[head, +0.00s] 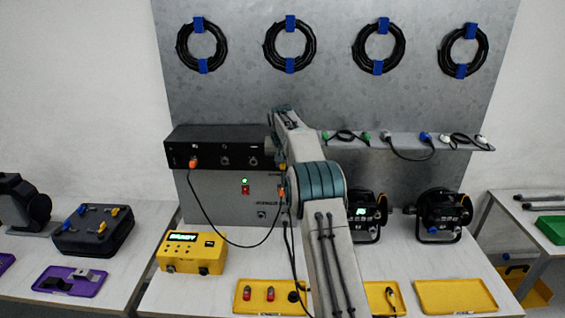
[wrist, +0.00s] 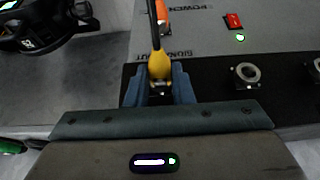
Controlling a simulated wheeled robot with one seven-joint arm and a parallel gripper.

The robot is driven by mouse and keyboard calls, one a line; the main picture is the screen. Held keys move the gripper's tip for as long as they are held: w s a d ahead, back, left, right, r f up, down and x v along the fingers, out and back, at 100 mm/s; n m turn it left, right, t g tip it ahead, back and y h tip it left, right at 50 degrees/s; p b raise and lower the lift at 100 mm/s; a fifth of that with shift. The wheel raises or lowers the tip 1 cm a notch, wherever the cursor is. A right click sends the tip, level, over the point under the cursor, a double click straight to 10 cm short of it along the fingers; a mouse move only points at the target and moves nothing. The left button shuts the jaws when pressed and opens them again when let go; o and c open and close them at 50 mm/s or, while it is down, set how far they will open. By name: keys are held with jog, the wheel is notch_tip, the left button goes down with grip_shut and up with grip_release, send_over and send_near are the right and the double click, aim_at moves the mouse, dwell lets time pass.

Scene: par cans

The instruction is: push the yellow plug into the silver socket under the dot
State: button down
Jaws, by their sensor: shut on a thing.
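In the wrist view my gripper (wrist: 158,88) is shut on the yellow plug (wrist: 159,64), whose dark cable runs up past the fingers. The plug is at the black panel strip; whether its tip touches or enters a socket is hidden. A silver socket (wrist: 245,74) shows to its right in the wrist view, and another is cut off at the edge. In the head view silver sockets (head: 225,161) and (head: 253,161) sit on the black panel (head: 215,140). I cannot make out the dot.
An orange plug (head: 194,162) sits in the panel's left socket, with a cable hanging down. Another orange plug (wrist: 162,14) is close to the held cable. A red switch (head: 245,190) is on the grey box below. Two black lamps (head: 443,212) stand at the right.

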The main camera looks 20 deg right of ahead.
jog(key=c, duration=1.2)
grip_release()
